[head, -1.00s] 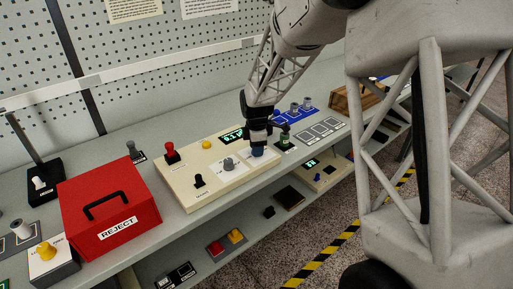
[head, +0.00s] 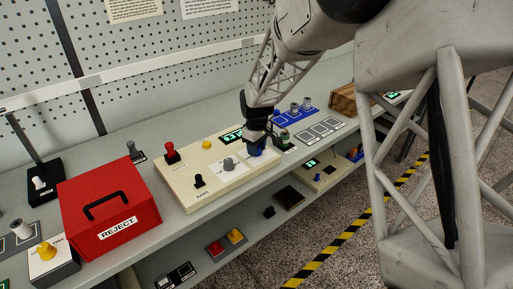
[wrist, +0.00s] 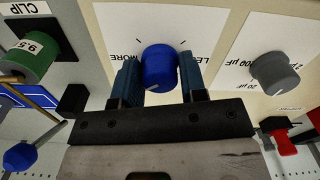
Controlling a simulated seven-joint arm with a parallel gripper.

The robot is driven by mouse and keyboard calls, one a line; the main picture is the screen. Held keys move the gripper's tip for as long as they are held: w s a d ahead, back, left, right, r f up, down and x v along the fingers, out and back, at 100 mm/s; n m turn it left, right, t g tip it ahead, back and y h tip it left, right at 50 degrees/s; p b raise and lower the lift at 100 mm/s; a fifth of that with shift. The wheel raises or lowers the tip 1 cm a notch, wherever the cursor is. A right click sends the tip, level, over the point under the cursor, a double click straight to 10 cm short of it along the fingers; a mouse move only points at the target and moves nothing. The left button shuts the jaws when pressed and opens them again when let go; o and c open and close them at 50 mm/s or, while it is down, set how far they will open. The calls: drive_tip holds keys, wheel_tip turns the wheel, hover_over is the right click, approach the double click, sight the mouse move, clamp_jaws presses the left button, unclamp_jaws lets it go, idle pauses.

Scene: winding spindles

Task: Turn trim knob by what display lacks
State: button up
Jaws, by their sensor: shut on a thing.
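The blue trim knob (wrist: 158,66) sits on a white plate marked MORE on one side and a partly hidden word starting LE on the other. A pale pointer line shows on the knob. My gripper (wrist: 158,78) is shut on it, one finger on each side. In the head view my gripper (head: 255,146) comes down on the cream panel (head: 190,198) and mostly hides the knob. The panel's display (head: 232,136) has green digits, partly hidden and too small to read surely.
A grey knob (wrist: 274,74) marked in µF is beside the trim knob. The cream panel also carries a red lever (head: 171,152) and a black switch (head: 199,181). A red REJECT box (head: 108,205) stands left.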

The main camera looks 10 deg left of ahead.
drive_tip(key=m, duration=1.2)
idle(0.4)
drive_tip(key=o, duration=0.9)
drive_tip(key=shift+r, duration=0.15)
drive_tip(key=shift+r, duration=3.75)
